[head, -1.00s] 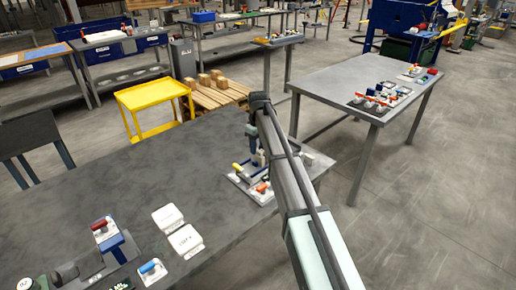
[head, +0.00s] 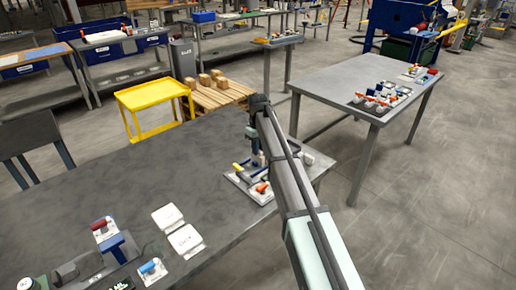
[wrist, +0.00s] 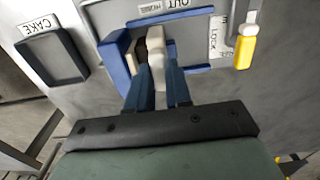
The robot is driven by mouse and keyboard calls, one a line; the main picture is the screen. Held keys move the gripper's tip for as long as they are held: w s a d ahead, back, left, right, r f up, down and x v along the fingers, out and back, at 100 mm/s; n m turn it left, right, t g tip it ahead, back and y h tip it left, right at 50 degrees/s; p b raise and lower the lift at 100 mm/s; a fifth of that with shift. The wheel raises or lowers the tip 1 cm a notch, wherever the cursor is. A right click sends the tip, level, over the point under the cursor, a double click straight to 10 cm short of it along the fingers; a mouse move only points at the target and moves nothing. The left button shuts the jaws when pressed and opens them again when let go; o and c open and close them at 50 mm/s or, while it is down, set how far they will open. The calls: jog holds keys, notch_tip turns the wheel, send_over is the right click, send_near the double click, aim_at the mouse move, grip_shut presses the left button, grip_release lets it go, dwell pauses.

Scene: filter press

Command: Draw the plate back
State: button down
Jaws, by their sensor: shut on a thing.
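In the wrist view my gripper (wrist: 161,80) has its two blue fingers shut on a pale upright piece (wrist: 156,48), apparently the plate's handle. A blue block (wrist: 116,62) stands just left of the fingers. They are over a light grey panel with a slot edged in blue and a label reading OUT (wrist: 178,4). A yellow-handled lever (wrist: 245,46) is to the right, by a LOCK label (wrist: 215,38). In the head view the press board (head: 237,180) is at the table's right end, and my arm hides much of it and the fingertips.
A dark square tray (wrist: 52,58) marked CAKE lies left of the panel in the wrist view. In the head view, white cards (head: 185,239) and other fixtures are at the near left of the table (head: 150,170). The table's middle is clear. Another table (head: 335,85) stands to the right.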

dwell(0.3)
jog(key=shift+s+a, duration=1.4)
jog(key=c, duration=1)
grip_release()
jog(key=shift+c, duration=0.2)
jog(key=shift+r, duration=0.1)
notch_tip(320, 180, up, 14)
jog(key=shift+d+f, duration=0.1)
jog(key=shift+f, duration=0.15)
